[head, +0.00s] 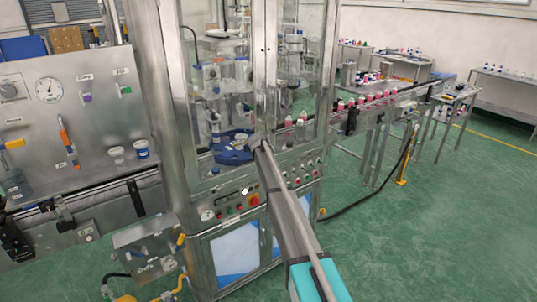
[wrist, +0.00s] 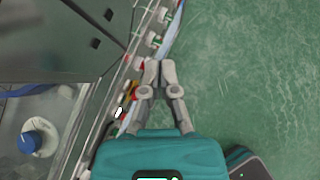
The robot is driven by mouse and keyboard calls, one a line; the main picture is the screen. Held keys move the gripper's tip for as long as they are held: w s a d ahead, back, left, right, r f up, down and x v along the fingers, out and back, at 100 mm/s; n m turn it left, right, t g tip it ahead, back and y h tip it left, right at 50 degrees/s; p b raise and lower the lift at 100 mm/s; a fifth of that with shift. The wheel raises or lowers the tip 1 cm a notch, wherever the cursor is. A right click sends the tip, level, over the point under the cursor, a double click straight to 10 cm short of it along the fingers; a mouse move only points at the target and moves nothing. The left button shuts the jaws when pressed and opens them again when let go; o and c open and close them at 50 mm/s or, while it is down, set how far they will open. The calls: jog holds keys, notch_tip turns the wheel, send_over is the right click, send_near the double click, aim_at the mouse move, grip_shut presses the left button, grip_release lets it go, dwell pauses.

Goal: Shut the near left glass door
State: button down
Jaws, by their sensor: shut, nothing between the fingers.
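The crimping machine's glass-and-steel cabinet stands upright in the middle of the head view, with the left glass door (head: 215,75) on its front left. I cannot tell how far this door stands from its frame. My arm reaches from the bottom of the head view to the cabinet front, and its far end hides the lower middle of the front. My gripper (wrist: 160,70) is shut and empty in the wrist view, over the edge of the control panel. I cannot make out its fingers in the head view. A steel panel fills the wrist view's upper left.
A control panel (head: 240,205) with buttons lies below the doors. A blue part (head: 233,150) sits inside the cabinet. A gauge panel (head: 65,110) stands to the left. A conveyor with pink bottles (head: 375,97) runs off to the right. Green floor (head: 440,220) is clear at right.

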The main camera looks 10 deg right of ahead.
jog(key=s+d+r+p, duration=0.2)
jog(key=s+r+p, duration=0.2)
jog(key=r, duration=0.1)
jog(key=shift+s+d, duration=0.15)
jog(key=shift+s, duration=0.05)
jog(key=shift+f, duration=0.1)
dwell(0.4)
jog(key=s+a+f+m+g+y+b, duration=0.1)
jog(key=s+f+m+g+y+b, duration=0.1)
jog(key=s+m, duration=1.2)
jog(key=s+a+f+m+g+y+b, duration=0.1)
jog(key=s+f+m+g, duration=0.4)
jog(key=s+m, duration=1)
jog(key=s+f+y+b, duration=0.1)
jog(key=s+f+y, duration=0.1)
jog(key=s, duration=2)
jog(key=shift+s+f, duration=0.3)
jog(key=shift+w+a, duration=0.1)
